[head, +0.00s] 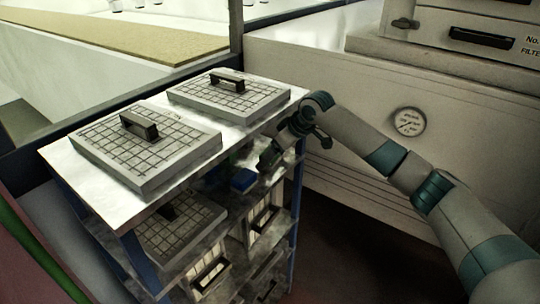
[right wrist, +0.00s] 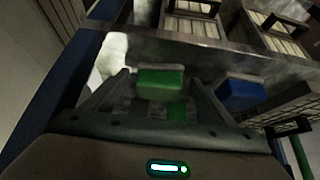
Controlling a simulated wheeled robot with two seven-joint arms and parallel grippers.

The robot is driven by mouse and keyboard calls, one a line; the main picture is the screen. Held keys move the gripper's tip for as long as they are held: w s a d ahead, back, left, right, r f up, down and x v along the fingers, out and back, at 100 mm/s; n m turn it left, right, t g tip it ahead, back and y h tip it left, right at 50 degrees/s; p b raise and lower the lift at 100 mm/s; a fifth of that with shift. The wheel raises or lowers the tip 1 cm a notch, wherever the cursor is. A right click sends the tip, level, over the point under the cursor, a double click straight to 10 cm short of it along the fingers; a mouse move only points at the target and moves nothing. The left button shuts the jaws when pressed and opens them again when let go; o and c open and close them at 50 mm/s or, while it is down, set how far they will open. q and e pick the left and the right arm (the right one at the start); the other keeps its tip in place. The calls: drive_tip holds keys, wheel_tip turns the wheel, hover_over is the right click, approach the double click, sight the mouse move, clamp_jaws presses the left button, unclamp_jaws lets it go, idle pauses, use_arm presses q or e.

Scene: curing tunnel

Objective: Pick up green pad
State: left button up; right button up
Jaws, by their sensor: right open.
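The green pad (right wrist: 160,82) shows in the right wrist view on a shelf, straight ahead of my right gripper (right wrist: 159,92). The gripper is open, with one finger on each side of the pad's near space; whether the fingertips reach past its sides I cannot tell. A smaller green patch shows just below the pad between the fingers. In the head view my right gripper (head: 270,155) reaches into the rack's upper shelf from the right side. I cannot make out the green pad clearly there. My left gripper is not in view.
A blue pad (right wrist: 240,92) lies right of the green one; it also shows in the head view (head: 242,180). The rack (head: 85,162) has blue posts and carries gridded trays with black handles (head: 226,82). A wall with a gauge (head: 409,121) stands behind the arm.

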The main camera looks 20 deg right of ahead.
sight(276, 162)
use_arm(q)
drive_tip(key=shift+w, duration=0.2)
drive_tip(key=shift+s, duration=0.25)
use_arm(e)
drive_tip(key=c, duration=1.1)
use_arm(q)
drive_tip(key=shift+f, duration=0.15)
use_arm(e)
drive_tip(key=shift+r, duration=0.1)
